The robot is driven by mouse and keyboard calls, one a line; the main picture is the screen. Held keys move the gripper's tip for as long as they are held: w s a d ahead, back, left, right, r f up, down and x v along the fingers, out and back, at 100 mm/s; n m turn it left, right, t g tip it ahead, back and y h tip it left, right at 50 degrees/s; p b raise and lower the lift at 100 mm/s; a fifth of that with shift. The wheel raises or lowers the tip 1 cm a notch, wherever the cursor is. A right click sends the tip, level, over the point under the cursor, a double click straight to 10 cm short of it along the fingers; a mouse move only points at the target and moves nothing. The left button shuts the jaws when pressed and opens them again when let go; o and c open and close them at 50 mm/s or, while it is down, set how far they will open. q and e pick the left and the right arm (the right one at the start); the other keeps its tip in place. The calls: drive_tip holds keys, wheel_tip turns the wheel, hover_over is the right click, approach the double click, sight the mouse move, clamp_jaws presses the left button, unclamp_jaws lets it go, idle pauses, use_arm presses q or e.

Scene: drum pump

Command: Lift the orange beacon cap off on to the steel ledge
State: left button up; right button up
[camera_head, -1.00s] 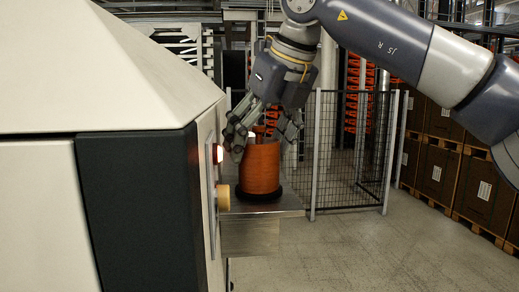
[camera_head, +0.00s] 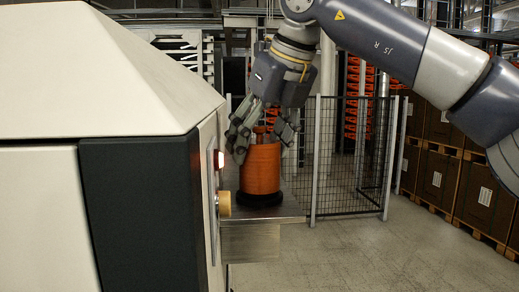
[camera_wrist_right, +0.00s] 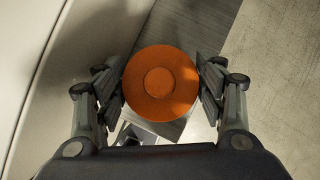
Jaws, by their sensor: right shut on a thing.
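The orange beacon cap (camera_head: 260,168) is a ribbed, slightly tapered cylinder with a small knob on top. It stands upright on a black round base (camera_head: 260,199), with no clear gap between them, over the steel ledge (camera_head: 291,209). My right gripper (camera_head: 263,138) comes down from above, its fingers on both sides of the cap's upper part. In the right wrist view the round cap top (camera_wrist_right: 160,82) sits centred between the fingers, which are shut on it. The far side of the cap is hidden. My left gripper is not in view.
A large pale machine housing (camera_head: 95,70) with a dark corner stands close on the left. Its side carries a lit lamp (camera_head: 220,159) and a yellow knob (camera_head: 223,202). A mesh fence (camera_head: 348,150) and stacked brown boxes (camera_head: 436,175) are behind. The floor at right is clear.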

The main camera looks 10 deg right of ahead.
drive_tip(key=shift+r, duration=4.45)
